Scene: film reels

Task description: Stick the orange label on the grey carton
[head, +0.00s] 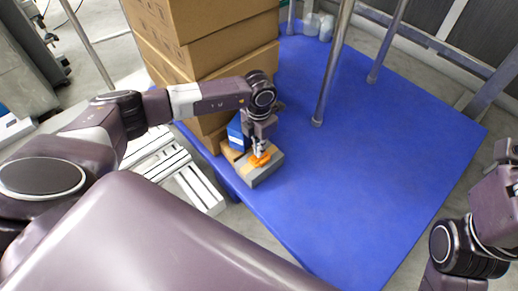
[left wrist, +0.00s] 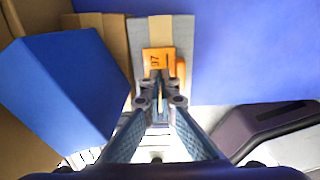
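The grey carton (head: 266,174) lies near the left edge of the blue table, with a tan strip along its top. In the left wrist view the grey carton (left wrist: 177,32) is straight ahead of my fingers. The orange label (left wrist: 157,60), with dark print, is at the fingertips of my left gripper (left wrist: 158,80), whose fingers are close together on it. In the head view the left gripper (head: 259,150) points down over the carton, with orange (head: 261,160) below it. Whether the label touches the carton is unclear. My right gripper (head: 507,151) is partly cut off at the right edge.
A blue box (left wrist: 62,90) stands close left of the carton, beside brown cartons. Tall stacked brown cartons (head: 213,35) rise behind. A second orange patch (left wrist: 181,70) shows right of the label. The blue table (head: 385,150) is clear to the right; metal posts (head: 335,60) stand at the back.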

